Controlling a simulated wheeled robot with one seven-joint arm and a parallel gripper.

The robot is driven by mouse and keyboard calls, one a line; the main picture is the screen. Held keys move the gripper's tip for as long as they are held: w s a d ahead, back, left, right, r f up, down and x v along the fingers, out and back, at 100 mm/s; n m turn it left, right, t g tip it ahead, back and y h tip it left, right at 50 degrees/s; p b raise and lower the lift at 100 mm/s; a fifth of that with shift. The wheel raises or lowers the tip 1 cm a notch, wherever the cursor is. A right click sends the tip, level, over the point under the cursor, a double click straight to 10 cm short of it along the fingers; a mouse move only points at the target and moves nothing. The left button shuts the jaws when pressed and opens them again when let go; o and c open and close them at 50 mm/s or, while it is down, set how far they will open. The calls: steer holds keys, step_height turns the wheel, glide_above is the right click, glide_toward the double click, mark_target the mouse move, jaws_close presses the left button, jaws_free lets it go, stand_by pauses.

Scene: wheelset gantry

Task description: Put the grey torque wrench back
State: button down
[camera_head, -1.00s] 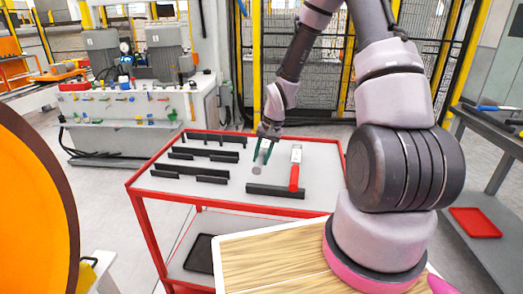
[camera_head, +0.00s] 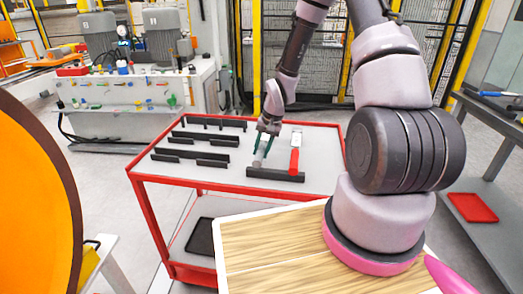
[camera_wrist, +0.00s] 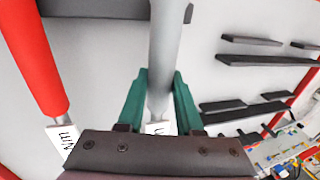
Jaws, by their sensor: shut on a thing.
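The grey torque wrench (camera_wrist: 163,50) is between the green fingers of my gripper (camera_wrist: 160,92) in the wrist view, its shaft running up out of the picture. There it passes in front of the black front bar (camera_wrist: 95,8); I cannot tell whether they touch. In the head view my gripper (camera_head: 263,148) is low over the cart top. The wrench's grey end (camera_head: 257,163) shows just behind the front bar (camera_head: 275,174). A white label shows beneath the fingers in the wrist view.
A red-handled wrench (camera_head: 295,158) with a white label lies just right of my gripper, across the front bar. Several black bars (camera_head: 205,138) stand on the left of the red-rimmed cart (camera_head: 225,185). A wooden board (camera_head: 270,240) is in front.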

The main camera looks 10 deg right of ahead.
steer(key=shift+f, duration=0.5)
steer(key=shift+c, duration=2.4)
jaws_free()
steer(key=s+d+r+t+h, duration=0.1)
steer(key=s+d+r, duration=0.15)
steer(key=r, duration=0.75)
steer(key=s+d+r+t, duration=0.1)
steer(key=s+r, duration=0.2)
steer(key=r, duration=0.7)
steer(key=s+d+r+t+h, duration=0.1)
steer(key=s+d+r, duration=0.1)
steer(key=r, duration=0.8)
steer(key=s+r+t+y, duration=0.1)
steer(key=s+r+t, duration=0.1)
steer(key=s+r, duration=1)
steer(key=shift+s+d+n+t, duration=0.2)
steer(key=shift+s+n+t, duration=0.15)
steer(key=shift+s, duration=0.9)
